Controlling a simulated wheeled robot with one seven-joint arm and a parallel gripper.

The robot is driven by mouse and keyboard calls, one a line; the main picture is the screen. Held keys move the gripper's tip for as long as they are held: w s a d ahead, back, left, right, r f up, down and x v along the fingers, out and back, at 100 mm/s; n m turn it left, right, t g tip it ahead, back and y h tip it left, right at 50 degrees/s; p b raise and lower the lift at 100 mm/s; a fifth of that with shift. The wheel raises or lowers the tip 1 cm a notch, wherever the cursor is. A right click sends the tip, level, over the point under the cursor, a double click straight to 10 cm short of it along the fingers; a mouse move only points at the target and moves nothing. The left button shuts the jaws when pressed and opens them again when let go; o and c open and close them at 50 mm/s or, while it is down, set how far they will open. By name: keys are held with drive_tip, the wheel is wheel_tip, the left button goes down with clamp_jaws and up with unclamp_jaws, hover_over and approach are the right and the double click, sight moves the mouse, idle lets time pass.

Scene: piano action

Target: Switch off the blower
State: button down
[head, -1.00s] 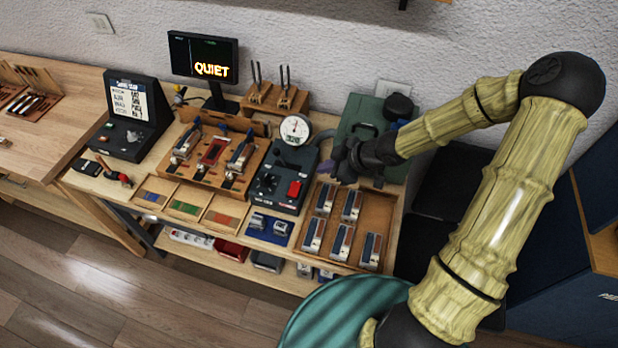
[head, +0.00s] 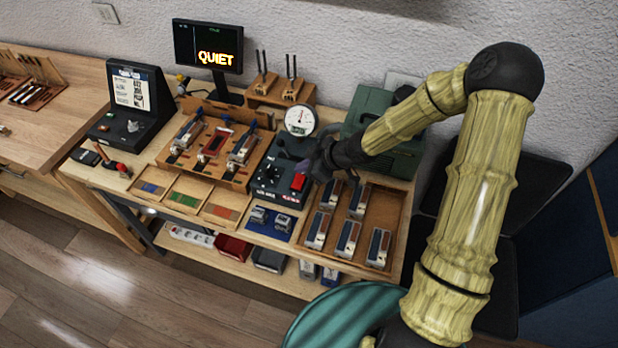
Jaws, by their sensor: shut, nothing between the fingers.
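A black control box (head: 268,192) stands on the bench, with a dark knob on its left and a red switch (head: 298,182) on its right. I cannot tell which way the switch is set. A white round gauge (head: 299,119) stands at its back edge. A green case (head: 405,155), which may be the blower, stands behind my arm and is partly hidden by it. My gripper (head: 318,172) is shut and empty, just right of the red switch. I cannot tell whether it touches the switch or the box.
A monitor (head: 208,45) at the back reads "QUIET". A wooden tray (head: 395,205) with several small blocks lies right of the box. A wooden rack (head: 180,158) with clamped parts stands on its left. A teal round top (head: 345,315) is at the front.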

sight(294, 181)
drive_tip(key=shift+w+d+f, duration=0.1)
drive_tip(key=shift+w+f, duration=0.1)
drive_tip(key=shift+f, duration=1.75)
drive_tip(key=shift+f, duration=0.25)
drive_tip(key=shift+w+d, duration=0.15)
drive_tip(key=shift+s+b, duration=0.3)
drive_tip(key=shift+b, duration=0.05)
drive_tip(key=shift+s+a+r+b, duration=0.15)
drive_tip(key=shift+s+a+b, duration=0.15)
drive_tip(key=shift+s+a, duration=0.15)
drive_tip(key=shift+d, duration=0.1)
drive_tip(key=shift+r, duration=0.15)
